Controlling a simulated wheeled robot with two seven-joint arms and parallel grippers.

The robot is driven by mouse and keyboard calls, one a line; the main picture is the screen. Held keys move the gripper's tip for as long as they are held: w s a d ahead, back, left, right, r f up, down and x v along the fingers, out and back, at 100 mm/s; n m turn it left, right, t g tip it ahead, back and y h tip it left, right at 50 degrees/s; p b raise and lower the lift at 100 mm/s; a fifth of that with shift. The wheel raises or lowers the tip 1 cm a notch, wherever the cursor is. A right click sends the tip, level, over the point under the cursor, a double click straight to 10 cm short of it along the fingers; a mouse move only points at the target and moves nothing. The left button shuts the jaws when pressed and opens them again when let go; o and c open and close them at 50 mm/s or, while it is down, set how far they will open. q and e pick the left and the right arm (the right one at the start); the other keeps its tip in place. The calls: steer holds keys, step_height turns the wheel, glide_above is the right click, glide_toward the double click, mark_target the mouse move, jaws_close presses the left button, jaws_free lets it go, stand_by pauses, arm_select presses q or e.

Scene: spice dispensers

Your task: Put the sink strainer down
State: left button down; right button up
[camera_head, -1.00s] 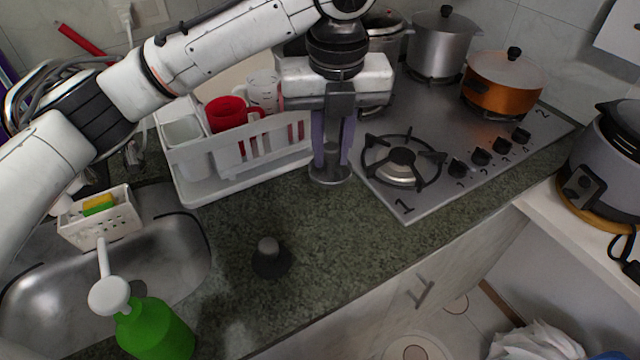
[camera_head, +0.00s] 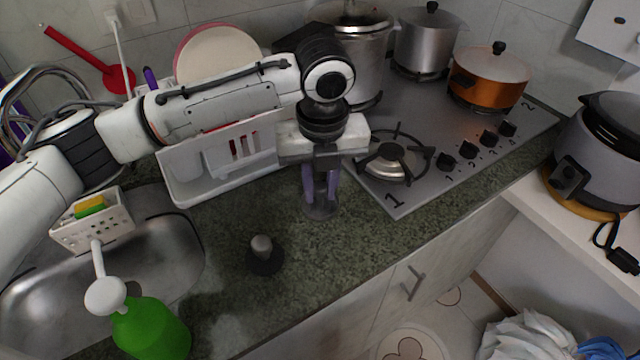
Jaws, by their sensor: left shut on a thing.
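My left gripper (camera_head: 321,196) points straight down over the green stone counter (camera_head: 350,235), between the dish rack and the stove. My right gripper is not in view.
A dark stopper with a grey knob (camera_head: 263,257) stands on the counter to the left. A white dish rack (camera_head: 225,182) is behind, the stove (camera_head: 400,200) to the right. A sink (camera_head: 170,275) and green bottle (camera_head: 152,332) are at left. Counter in front is clear.

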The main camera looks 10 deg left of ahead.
mark_target(321, 208)
arm_select(q)
steer(key=c, duration=1.6)
jaws_free()
steer(key=shift+f, duration=0.15)
steer(key=shift+o, duration=0.2)
step_height(321, 208, up, 12)
steer(key=s, duration=0.1)
steer(key=shift+s+d+r+b, duration=0.2)
steer(key=shift+d+b, duration=0.05)
steer(key=shift+b, duration=0.05)
